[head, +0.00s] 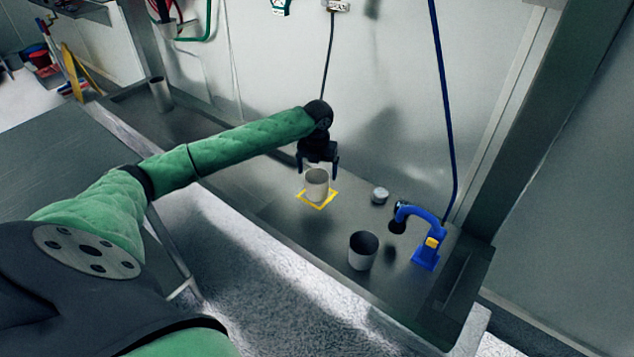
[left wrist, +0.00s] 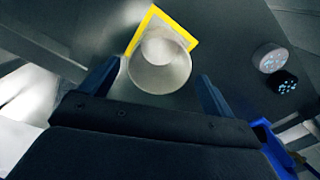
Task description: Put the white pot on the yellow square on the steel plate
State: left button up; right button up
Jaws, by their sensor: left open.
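The white pot (head: 317,184) stands upright on the yellow square (head: 329,199) on the steel plate (head: 283,221). My left gripper (head: 318,169) is open just behind and above the pot in the head view. In the left wrist view its fingers (left wrist: 161,88) are spread on either side of the pot's near rim, with gaps visible. Whether a finger touches the pot cannot be told. My right gripper is out of view.
A grey cup (head: 363,251) stands at the plate's front right, beside a blue arm-shaped device (head: 426,236). A small round grey-lidded item (head: 379,196) lies right of the yellow square. A tall grey cup (head: 160,94) stands far left. The wall is close behind.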

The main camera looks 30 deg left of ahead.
pick_arm(q)
notch_tip(320, 180, up, 4)
jog(key=shift+f, duration=0.1)
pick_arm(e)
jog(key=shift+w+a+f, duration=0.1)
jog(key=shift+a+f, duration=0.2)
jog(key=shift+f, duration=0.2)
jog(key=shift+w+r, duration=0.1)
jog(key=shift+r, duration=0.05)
